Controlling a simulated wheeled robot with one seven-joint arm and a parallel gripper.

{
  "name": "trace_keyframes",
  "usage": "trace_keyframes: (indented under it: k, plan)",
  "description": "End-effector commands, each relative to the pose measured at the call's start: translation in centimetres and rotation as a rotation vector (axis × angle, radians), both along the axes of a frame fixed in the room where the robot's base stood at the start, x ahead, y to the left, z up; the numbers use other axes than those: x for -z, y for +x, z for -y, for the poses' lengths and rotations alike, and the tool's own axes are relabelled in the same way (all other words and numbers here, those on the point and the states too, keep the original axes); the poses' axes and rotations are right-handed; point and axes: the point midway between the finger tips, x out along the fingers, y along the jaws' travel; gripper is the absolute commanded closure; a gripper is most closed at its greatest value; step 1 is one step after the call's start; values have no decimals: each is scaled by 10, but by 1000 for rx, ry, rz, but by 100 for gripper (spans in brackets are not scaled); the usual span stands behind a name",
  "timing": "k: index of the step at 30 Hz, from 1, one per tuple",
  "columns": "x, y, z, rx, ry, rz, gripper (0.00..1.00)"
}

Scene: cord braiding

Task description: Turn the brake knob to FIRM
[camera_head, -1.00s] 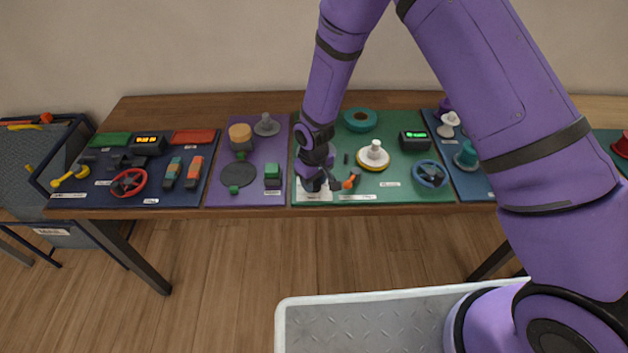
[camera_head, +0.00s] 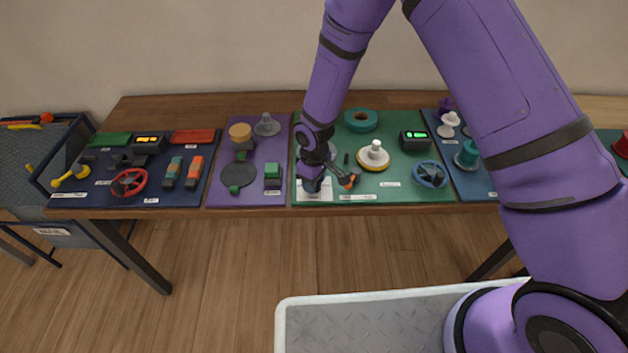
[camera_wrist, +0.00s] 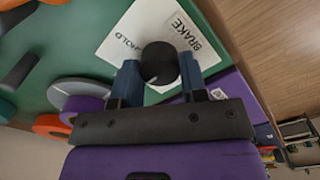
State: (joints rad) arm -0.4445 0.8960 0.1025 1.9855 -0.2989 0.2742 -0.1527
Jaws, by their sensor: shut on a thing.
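The brake knob (camera_wrist: 160,63) is a round black knob on a white card (camera_wrist: 115,42) in the wrist view. The card carries the words BRAKE and HOLD; the rest of its lettering is hidden or unreadable, and I see no pointer on the knob. My gripper (camera_wrist: 159,76) has one blue-grey finger on each side of the knob and is shut on it. In the head view my gripper (camera_head: 311,186) is low over the white card (camera_head: 315,195) at the front left of the green mat, hiding the knob.
The green mat (camera_head: 400,198) also holds a teal ring (camera_head: 361,120), a white spool (camera_head: 373,157), a box with a green display (camera_head: 414,140) and a blue handwheel (camera_head: 430,174). An orange-tipped part (camera_head: 349,181) lies close to the right of my gripper.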

Motion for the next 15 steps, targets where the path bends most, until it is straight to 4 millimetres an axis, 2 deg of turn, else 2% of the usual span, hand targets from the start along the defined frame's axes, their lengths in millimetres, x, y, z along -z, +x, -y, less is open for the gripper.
trace_keyframes:
  k: [2, 3, 6, 15]
  plan:
    - [0, 1, 0, 1, 0, 1, 84]
    - [0, 0, 0, 1, 0, 1, 54]
    - [0, 0, 0, 1, -1, 1, 35]
    - [-2, 0, 0, 1, 1, 1, 35]
